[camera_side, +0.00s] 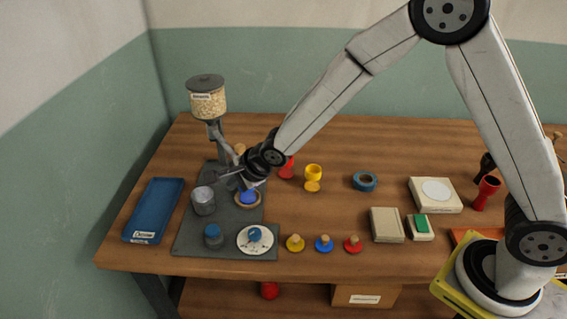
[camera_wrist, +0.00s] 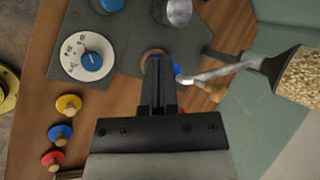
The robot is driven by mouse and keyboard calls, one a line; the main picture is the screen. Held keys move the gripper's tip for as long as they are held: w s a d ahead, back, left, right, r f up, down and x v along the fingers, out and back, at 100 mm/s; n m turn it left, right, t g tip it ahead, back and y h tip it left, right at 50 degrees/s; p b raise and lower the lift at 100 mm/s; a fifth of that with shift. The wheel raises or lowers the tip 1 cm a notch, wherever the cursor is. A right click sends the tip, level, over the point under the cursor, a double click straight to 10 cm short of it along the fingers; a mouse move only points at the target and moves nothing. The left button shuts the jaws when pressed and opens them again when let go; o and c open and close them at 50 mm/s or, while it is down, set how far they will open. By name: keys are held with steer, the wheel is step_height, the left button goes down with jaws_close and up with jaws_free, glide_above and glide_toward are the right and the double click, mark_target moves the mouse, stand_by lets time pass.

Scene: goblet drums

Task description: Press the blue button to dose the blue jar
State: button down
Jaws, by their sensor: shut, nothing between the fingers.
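My gripper (camera_side: 246,184) is shut and empty, low over the grey base plate (camera_side: 190,243). A blue round piece (camera_side: 247,199), perhaps the blue jar, sits on the plate just below it. In the wrist view my gripper (camera_wrist: 158,64) covers most of that spot; a bit of blue (camera_wrist: 177,70) shows beside the fingers. A short grey cylinder with a blue top (camera_side: 214,231), perhaps the blue button, stands at the plate's front left. A white dial with a blue knob (camera_side: 255,235) lies to its right. I cannot tell whether my fingers touch anything.
A grain hopper (camera_side: 207,101) stands on a post behind my gripper. A metal cylinder (camera_side: 203,202) is close on the left. A blue tray (camera_side: 154,209) lies further left. Yellow (camera_side: 295,244), blue (camera_side: 324,244) and red (camera_side: 352,245) knobbed discs line the front.

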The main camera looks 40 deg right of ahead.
mark_target(215, 229)
steer(key=w+a+f+m+y, duration=0.1)
steer(key=w+a+m, duration=0.1)
steer(key=a+m, duration=0.2)
steer(key=shift+w+a+f+t, duration=0.3)
steer(key=shift+a+f, duration=0.05)
steer(key=shift+a, duration=0.55)
steer(key=shift+f, duration=0.1)
steer(key=shift+f, duration=4.25)
